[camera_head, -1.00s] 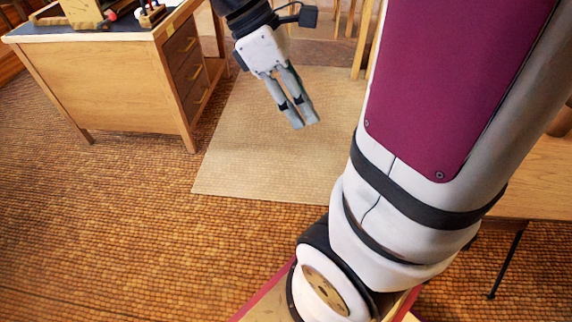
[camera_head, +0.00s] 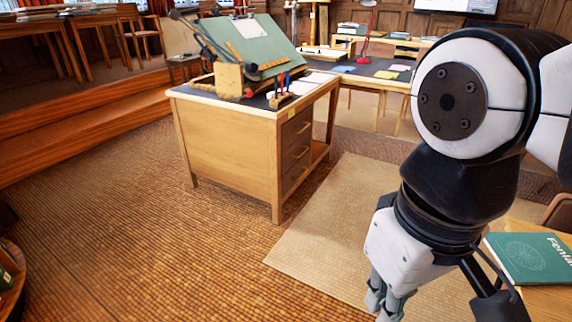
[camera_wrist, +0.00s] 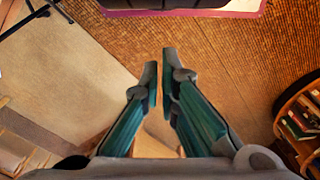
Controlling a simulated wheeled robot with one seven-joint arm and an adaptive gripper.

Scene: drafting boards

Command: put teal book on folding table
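A teal book (camera_head: 532,258) with pale lettering and a round line drawing lies flat on a wooden tabletop (camera_head: 553,299) at the right edge of the head view. I cannot tell whether this tabletop belongs to the folding table. My gripper (camera_head: 384,306) hangs at the lower right of the head view, left of the book and apart from it. In the wrist view, the fingertips of my gripper (camera_wrist: 160,62) are close together, with a narrow gap and nothing between them. The book is not seen in the wrist view.
A wooden drafting desk (camera_head: 232,146) with drawers and a tilted green board (camera_head: 239,48) stands at mid-left. Behind it is a dark-topped desk (camera_head: 375,72) with a red lamp. A pale rug (camera_head: 322,232) covers the floor. A round shelf of books (camera_wrist: 302,122) shows in the wrist view.

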